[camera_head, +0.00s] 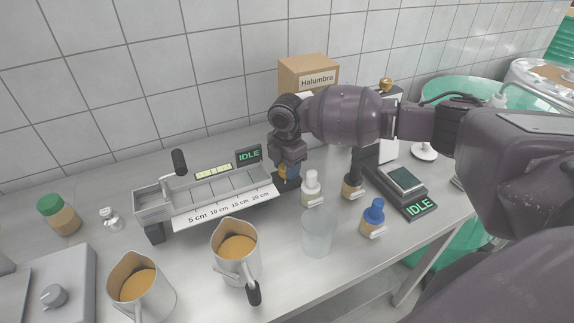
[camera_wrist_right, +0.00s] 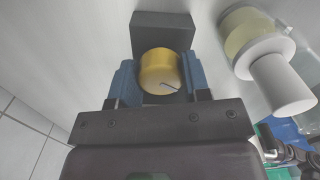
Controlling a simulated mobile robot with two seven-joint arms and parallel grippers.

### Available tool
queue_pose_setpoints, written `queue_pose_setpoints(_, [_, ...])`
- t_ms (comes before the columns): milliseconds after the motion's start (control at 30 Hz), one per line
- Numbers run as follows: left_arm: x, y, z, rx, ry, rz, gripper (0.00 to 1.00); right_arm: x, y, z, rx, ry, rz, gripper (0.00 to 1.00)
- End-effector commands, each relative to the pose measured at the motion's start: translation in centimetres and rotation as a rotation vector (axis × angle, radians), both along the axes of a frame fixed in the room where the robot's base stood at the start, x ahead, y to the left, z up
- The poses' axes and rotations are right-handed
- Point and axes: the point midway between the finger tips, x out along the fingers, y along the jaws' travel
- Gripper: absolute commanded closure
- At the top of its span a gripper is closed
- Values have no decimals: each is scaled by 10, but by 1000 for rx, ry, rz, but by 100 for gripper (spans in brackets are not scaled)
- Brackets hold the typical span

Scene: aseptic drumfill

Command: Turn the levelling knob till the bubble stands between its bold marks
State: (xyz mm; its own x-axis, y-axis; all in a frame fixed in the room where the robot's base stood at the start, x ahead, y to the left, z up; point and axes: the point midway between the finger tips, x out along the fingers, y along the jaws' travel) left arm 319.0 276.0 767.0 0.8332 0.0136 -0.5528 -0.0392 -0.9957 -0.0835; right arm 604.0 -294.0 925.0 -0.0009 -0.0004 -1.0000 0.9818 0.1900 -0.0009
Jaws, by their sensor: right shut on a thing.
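The levelling knob is a short brass cylinder (camera_wrist_right: 159,68) with a thin bent line on its face. It sits on a dark block (camera_wrist_right: 163,33) in the right wrist view. The blue fingers of my right gripper (camera_wrist_right: 158,80) are shut on its two sides. In the head view my right gripper (camera_head: 284,174) reaches down at the right end of the trough device (camera_head: 150,206), mostly hiding the knob. The pale yellow-green level vial (camera_head: 213,171) lies on the trough's back edge. Its dark marks are tiny, and I cannot tell where the bubble stands. My left gripper is out of view.
Two metal jugs (camera_head: 222,260) with orange contents stand in front of the trough. A cardboard box (camera_head: 306,76) stands behind.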

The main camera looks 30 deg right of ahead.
Motion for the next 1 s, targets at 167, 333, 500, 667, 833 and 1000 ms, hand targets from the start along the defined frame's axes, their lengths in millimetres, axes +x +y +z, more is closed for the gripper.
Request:
queue_pose_setpoints(167, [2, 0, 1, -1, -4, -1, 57, 0, 0, 0, 0, 0, 3, 80])
queue_pose_setpoints(333, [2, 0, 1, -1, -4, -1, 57, 0, 0, 0, 0, 0, 2, 80])
queue_pose_setpoints(500, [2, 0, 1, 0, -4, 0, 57, 0, 0, 0, 0, 0, 2, 34])
queue_pose_setpoints(667, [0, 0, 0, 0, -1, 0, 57, 0, 0, 0, 0, 0, 1, 31])
queue_pose_setpoints(833, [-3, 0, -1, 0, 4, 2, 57, 0, 0, 2, 0, -1, 1, 31])
queue_pose_setpoints(1000, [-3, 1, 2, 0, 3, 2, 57, 1, 0, 19, 2, -4, 2, 31])
